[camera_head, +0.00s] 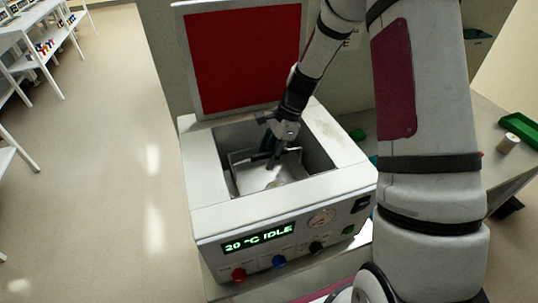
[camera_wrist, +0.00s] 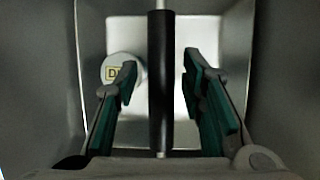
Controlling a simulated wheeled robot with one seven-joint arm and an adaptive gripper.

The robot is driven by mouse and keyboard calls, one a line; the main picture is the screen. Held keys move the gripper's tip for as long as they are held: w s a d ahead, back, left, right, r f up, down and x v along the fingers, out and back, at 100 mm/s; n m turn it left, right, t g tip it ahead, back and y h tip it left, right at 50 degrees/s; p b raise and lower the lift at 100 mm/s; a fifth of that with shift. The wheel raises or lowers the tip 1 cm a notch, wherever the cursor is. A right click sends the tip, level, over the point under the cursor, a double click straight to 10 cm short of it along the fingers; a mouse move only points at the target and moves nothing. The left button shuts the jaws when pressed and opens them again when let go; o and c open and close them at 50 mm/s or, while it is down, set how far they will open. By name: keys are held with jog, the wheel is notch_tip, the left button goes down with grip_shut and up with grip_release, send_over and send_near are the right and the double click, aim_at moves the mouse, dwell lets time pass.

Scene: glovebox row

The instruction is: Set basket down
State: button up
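The basket (camera_head: 255,180) is a grey metal box inside the open well of the white bath machine (camera_head: 215,190). Its dark bar handle (camera_wrist: 160,90) runs upright through the middle of the wrist view, above the pale basket floor (camera_wrist: 207,40). A round white-capped item (camera_wrist: 113,68), with a partly hidden yellow label starting with "D", sits left of the handle. My gripper (camera_head: 270,160) reaches down into the well. In the wrist view my gripper (camera_wrist: 161,75) is open, with one green-padded finger on each side of the handle and gaps between. Whether the basket touches the well floor is unclear.
The machine's lid with a red panel (camera_head: 245,60) stands raised behind the well. The front display (camera_head: 257,241) reads "20 °C IDLE", above several knobs. A green tray (camera_head: 522,127) and a small capped container (camera_head: 508,143) are on the bench at right. Open floor lies left.

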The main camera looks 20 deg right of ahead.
jog(key=b+v, duration=0.2)
jog(key=v, duration=1)
jog(key=shift+a, duration=0.1)
jog(key=s+a+r+n+t+h, duration=0.2)
jog(key=s+a+r+n+h, duration=0.15)
jog(key=s+r+n, duration=0.7)
jog(key=s+r+n+t+h, duration=0.1)
jog(key=s+r+n+t, duration=0.3)
jog(key=s+n, duration=0.3)
jog(key=s+a+r, duration=0.1)
jog(key=s, duration=0.4)
jog(key=shift+s+r+n, duration=0.2)
jog(key=shift+s+n, duration=0.1)
jog(key=shift+n, duration=0.05)
